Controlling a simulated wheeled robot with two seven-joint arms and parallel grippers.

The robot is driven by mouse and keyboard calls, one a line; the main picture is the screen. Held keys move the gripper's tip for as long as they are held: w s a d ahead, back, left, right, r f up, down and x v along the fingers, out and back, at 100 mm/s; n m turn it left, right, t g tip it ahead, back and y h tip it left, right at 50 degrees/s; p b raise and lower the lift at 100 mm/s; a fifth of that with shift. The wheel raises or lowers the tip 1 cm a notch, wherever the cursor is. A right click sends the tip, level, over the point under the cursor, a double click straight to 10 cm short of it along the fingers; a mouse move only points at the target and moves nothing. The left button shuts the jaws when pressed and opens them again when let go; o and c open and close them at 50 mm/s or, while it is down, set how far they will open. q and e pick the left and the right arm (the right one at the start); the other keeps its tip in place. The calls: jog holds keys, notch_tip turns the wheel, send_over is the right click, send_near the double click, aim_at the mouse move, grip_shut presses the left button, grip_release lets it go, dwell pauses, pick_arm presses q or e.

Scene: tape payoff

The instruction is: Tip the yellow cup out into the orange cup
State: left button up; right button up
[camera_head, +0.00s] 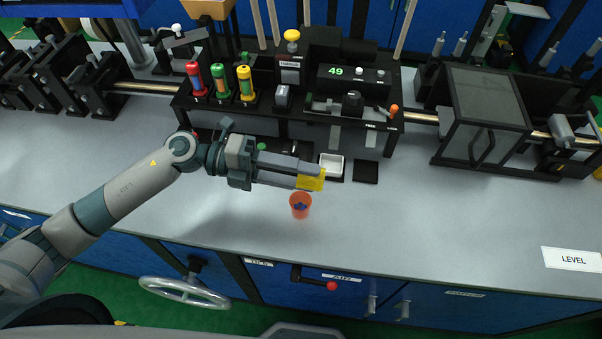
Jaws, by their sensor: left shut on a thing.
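The yellow cup (311,181) is held by my left gripper (300,176), whose fingers are shut on it. The cup looks tipped on its side, just above and behind the orange cup. The orange cup (300,204) stands upright on the grey bench near its front edge. Something dark blue shows inside the orange cup. The inside of the yellow cup is hidden from this view. My right gripper does not show.
A white tray (332,166) and a black pad (365,172) lie behind the cups. A black machine with a green "49" display (345,71) stands at the back. A dark clear-sided box (486,115) is at right. The bench front right is mostly clear.

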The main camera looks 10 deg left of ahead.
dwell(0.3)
